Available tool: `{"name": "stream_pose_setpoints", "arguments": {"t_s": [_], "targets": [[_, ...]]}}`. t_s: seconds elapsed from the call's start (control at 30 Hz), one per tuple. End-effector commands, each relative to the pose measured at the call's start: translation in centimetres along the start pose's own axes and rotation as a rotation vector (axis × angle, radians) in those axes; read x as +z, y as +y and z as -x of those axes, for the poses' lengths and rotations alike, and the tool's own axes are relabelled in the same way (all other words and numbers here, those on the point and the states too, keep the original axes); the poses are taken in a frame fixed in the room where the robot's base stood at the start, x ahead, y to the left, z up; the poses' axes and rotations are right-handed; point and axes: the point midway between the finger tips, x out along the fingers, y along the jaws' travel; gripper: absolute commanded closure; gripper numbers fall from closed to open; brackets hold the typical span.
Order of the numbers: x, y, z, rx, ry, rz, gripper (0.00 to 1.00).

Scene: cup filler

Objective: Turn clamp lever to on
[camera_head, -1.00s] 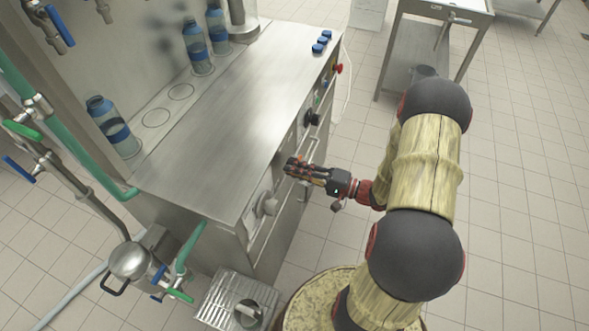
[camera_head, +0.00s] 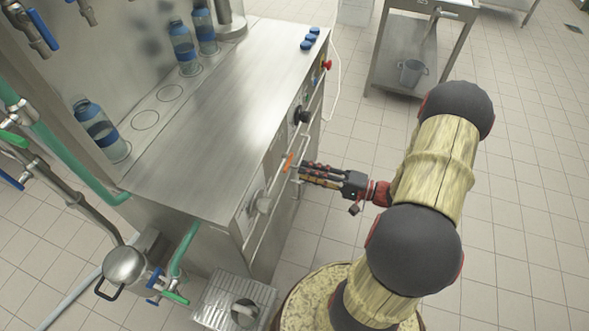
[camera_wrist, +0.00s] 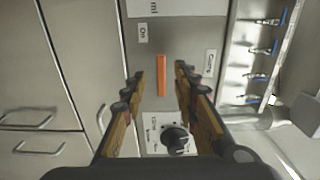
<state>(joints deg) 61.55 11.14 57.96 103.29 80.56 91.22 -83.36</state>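The orange clamp lever (camera_head: 287,162) is on the front panel of the steel machine. In the wrist view the lever (camera_wrist: 160,76) stands upright as a thin bar, with an "On" label (camera_wrist: 143,33) up and left of it and a "Clamp" label (camera_wrist: 208,63) to its right. My gripper (camera_head: 302,173) is just right of the lever in the head view, with a small gap between them. In the wrist view my gripper (camera_wrist: 160,73) is open and empty, one finger to each side of the lever.
A black knob (camera_wrist: 175,139) sits below the lever in the wrist view. A pale round knob (camera_head: 263,203) and a long rail (camera_head: 268,222) are on the machine's front. Bottles (camera_head: 100,130) stand on the machine. A metal cart (camera_head: 385,75) stands behind; the floor at right is clear.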

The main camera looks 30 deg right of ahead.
Motion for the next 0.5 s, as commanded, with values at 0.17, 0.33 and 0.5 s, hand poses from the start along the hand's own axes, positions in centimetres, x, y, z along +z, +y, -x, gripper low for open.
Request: {"name": "stream_pose_setpoints", "arguments": {"t_s": [0.17,0.33,0.5], "targets": [[-0.1,0.0,2.9,0.0,0.004,0.0,0.7],[0.0,0.0,4.4,0.0,0.001,-0.001,0.7],[0.0,0.0,4.8,0.0,0.0,-0.001,0.7]]}}
